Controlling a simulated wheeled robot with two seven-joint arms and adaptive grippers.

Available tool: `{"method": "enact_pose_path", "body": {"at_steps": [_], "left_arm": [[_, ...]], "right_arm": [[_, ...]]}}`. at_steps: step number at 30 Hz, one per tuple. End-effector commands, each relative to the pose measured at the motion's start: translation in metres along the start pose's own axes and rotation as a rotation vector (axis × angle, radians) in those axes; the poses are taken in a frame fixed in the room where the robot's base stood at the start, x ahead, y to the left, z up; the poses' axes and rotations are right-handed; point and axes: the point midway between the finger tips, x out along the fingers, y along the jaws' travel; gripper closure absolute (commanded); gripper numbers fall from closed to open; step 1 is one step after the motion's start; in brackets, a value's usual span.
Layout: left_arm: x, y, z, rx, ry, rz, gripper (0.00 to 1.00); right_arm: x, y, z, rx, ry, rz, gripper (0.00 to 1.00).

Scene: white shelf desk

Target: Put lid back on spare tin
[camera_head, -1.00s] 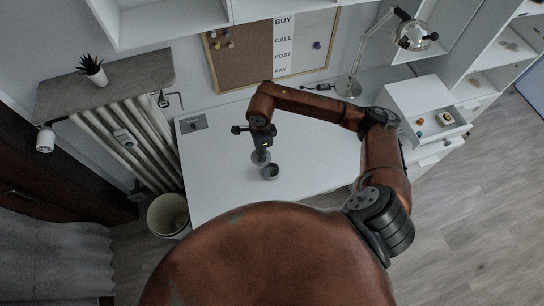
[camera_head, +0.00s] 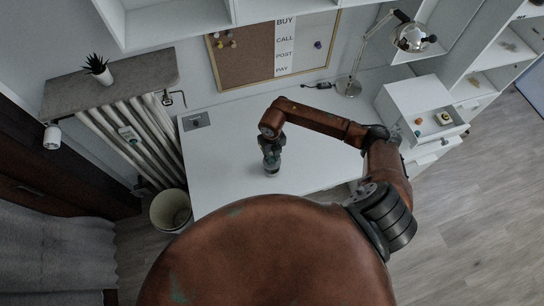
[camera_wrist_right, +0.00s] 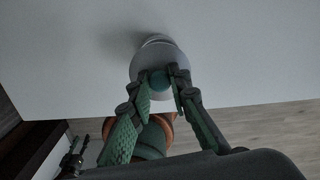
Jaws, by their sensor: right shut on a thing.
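My right gripper (camera_head: 272,163) is over the desk, pointing down at the spare tin (camera_head: 271,173), a small grey tin mostly hidden beneath it. In the right wrist view the gripper (camera_wrist_right: 165,84) is shut on the teal knob (camera_wrist_right: 158,80) of a round grey lid (camera_wrist_right: 155,62). The lid is over the tin's place, and a pale curved rim shows just past its far edge. I cannot tell whether the lid touches the tin or hovers just above it. My left gripper is not in view.
The white desk (camera_head: 225,160) is clear around the tin. A grey plate (camera_head: 196,121) lies at its back left corner. A lamp (camera_head: 348,87) stands at the back right, beside a drawer unit (camera_head: 415,95) with an open drawer. A bin (camera_head: 170,210) stands left of the desk.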

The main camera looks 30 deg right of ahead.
Motion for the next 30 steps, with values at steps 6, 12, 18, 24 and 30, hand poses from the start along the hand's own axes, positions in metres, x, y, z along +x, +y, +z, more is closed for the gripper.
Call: {"method": "enact_pose_path", "body": {"at_steps": [6,12,18,24,30], "left_arm": [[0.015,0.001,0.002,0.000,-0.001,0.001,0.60],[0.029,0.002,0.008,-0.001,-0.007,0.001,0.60],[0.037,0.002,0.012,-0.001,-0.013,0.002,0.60],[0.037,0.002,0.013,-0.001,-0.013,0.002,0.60],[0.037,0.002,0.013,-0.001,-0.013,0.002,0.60]], "right_arm": [[0.022,0.000,0.000,-0.001,0.001,0.000,0.97],[0.041,0.000,0.000,-0.002,0.001,-0.001,0.97],[0.052,0.000,0.000,-0.002,0.000,0.000,0.97],[0.054,0.000,0.000,-0.002,0.000,0.000,0.97],[0.053,0.000,0.000,-0.002,0.000,0.000,0.97]]}}
